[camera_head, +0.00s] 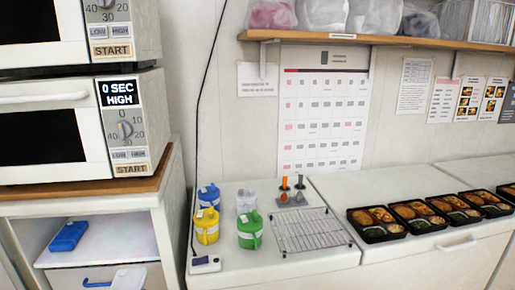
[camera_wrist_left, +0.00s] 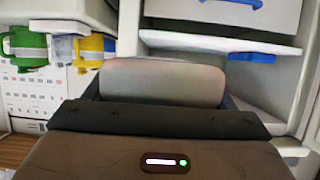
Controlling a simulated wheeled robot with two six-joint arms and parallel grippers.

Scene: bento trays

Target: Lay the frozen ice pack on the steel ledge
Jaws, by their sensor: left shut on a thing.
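In the left wrist view my left gripper (camera_wrist_left: 160,98) is shut on a pale grey, rounded block (camera_wrist_left: 160,80), which looks like the ice pack. Its lower part is hidden behind the dark gripper body. In the head view a pale shape (camera_head: 130,278) shows at the bottom edge in front of the cabinet and may be the same block. A blue pack (camera_head: 68,236) lies on the open cabinet shelf (camera_head: 110,246) and also shows in the left wrist view (camera_wrist_left: 250,57). I cannot tell which surface is the steel ledge. My right gripper is not in view.
Two microwaves (camera_head: 130,125) stand above the shelf. A drawer with a blue handle (camera_head: 97,284) is below it. On the counter are several colored jugs (camera_head: 207,226) and a wire rack (camera_head: 312,230). Several bento trays (camera_head: 376,224) stand at the right.

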